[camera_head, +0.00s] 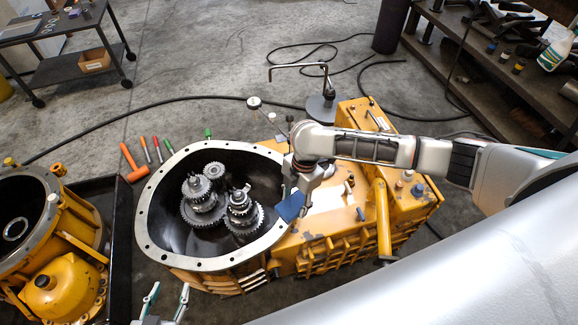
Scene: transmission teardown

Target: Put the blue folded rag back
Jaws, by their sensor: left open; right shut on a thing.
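The blue folded rag (291,206) is at the rim of the yellow transmission housing (340,235), on the right side of the round opening. My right gripper (297,188) reaches in from the right and is shut on the rag. The wrist hides part of the rag, and I cannot tell whether it touches the housing below. My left gripper (165,300) is at the bottom edge of the view, open and empty, with its fingers apart. It is in front of the housing and clear of the rag.
Gear stacks (240,210) stand inside the open housing. Several hand tools and an orange hammer (131,162) lie left of it. A bent metal bar (298,66) rises behind the housing.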

